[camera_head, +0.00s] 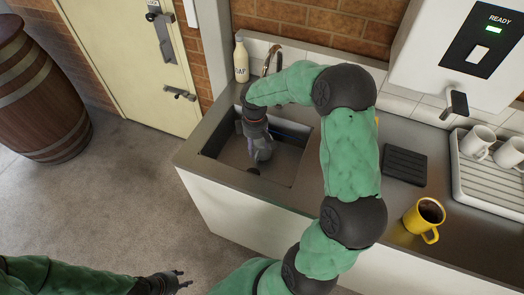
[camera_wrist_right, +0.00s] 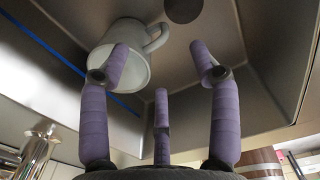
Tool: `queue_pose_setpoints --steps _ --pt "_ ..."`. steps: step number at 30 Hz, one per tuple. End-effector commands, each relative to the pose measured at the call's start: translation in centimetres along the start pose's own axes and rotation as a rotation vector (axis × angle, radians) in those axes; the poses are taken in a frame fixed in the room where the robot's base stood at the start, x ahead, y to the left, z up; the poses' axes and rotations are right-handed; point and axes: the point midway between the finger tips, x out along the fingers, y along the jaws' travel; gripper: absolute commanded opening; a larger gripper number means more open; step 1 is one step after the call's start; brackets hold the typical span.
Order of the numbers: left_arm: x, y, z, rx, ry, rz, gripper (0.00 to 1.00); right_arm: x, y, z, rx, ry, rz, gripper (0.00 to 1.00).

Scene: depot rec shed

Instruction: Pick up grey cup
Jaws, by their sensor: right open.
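The grey cup (camera_wrist_right: 122,58) shows in the right wrist view, inside the metal sink (camera_wrist_right: 215,25), with its handle toward the right and its round rim or base facing the camera. My right gripper (camera_wrist_right: 160,62) is open, its purple fingers spread. One finger overlaps the cup in the picture; I cannot tell if they touch. No finger is closed around it. In the head view my right gripper (camera_head: 258,148) reaches down into the sink, and I cannot make out the cup clearly there. My left gripper (camera_head: 180,282) is open and empty at the lower left, over the floor.
A soap bottle (camera_head: 241,60) and a tap (camera_head: 273,58) stand behind the sink. A black ridged mat (camera_head: 405,166), a yellow mug (camera_head: 424,216) with dark contents and a white rack (camera_head: 480,182) with white mugs are on the counter to the right. A dispenser (camera_head: 450,50) hangs above.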

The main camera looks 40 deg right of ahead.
Motion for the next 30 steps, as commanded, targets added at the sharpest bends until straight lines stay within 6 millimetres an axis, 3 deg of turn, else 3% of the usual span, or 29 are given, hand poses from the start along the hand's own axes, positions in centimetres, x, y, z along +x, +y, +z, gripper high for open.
queue_pose_setpoints --steps 3,11,21,29,30 --pt "0.8 -0.3 0.0 0.0 0.0 0.0 0.4 2.2 -0.1 0.1 -0.001 -0.003 -0.002 0.62" --pt "1.4 -0.5 -0.1 0.0 0.0 0.0 0.4 4.1 0.1 0.1 -0.001 -0.001 0.0 0.62" --pt "3.3 -1.2 -0.1 0.0 0.0 0.0 0.4 8.5 0.3 0.2 -0.002 -0.001 -0.002 0.62" --pt "3.3 -1.2 -0.1 0.0 0.0 0.0 0.4 8.7 0.4 0.2 -0.002 0.0 0.0 0.62" --pt "3.3 -1.2 -0.1 0.0 0.0 0.0 0.4 8.7 0.3 0.2 -0.002 0.0 0.0 0.57"
